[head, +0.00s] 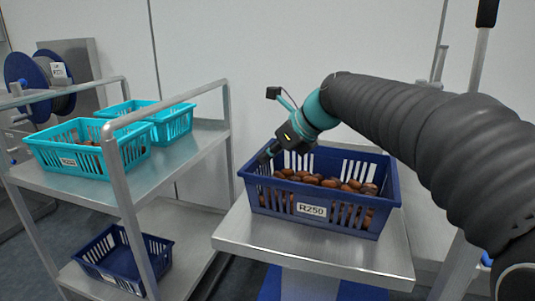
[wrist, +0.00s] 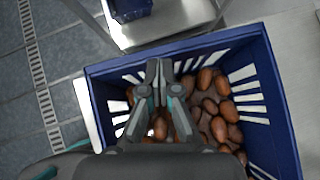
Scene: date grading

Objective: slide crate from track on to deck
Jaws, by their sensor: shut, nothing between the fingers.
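A dark blue slatted crate (head: 345,196) labelled R250 holds many brown dates and sits on a bare metal surface (head: 310,252) at the centre right. It also fills much of the wrist view (wrist: 277,95). My gripper (head: 266,155) is shut and empty, pointing down at the crate's left end. In the wrist view my fingertips (wrist: 159,66) are together, just inside the crate wall nearest the trolley; I cannot tell if they touch it. The trolley's upper metal shelf (head: 160,183) is to the left, with a gap between it and the crate's stand.
Two turquoise crates (head: 72,165) (head: 172,128) stand on the upper shelf; its right part is bare. An empty-looking blue crate (head: 112,262) is on the lower shelf. The trolley's upright rail (head: 120,175) rises at its near end. A blue reel (head: 28,75) is at the back left.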

